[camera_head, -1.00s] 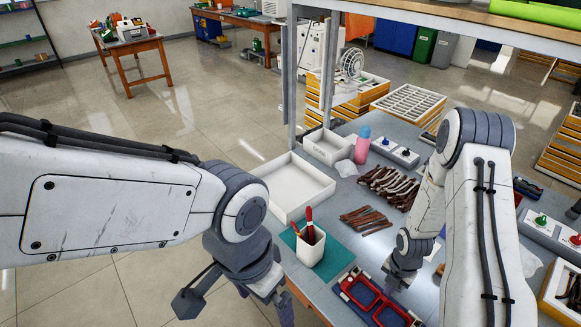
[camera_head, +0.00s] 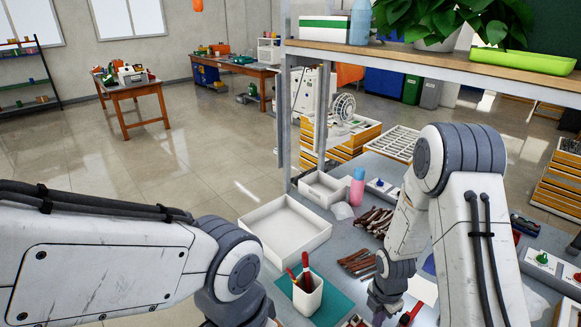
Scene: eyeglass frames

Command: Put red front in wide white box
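The wide white box (camera_head: 285,230) is a shallow open tray on the grey table, and it looks empty. I cannot tell which is the red front, or whether either is held. My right gripper (camera_head: 379,319) is at the bottom edge, with its fingertips cut off. My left wrist is left of the pen cup; its gripper fingers are out of view.
A white cup (camera_head: 308,297) with red-handled tools stands on a green mat (camera_head: 337,303) before the box. A smaller white box (camera_head: 318,193) and pink bottle (camera_head: 357,188) stand behind. Brown temples (camera_head: 357,263) lie nearby. A shelf (camera_head: 440,65) overhangs the back.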

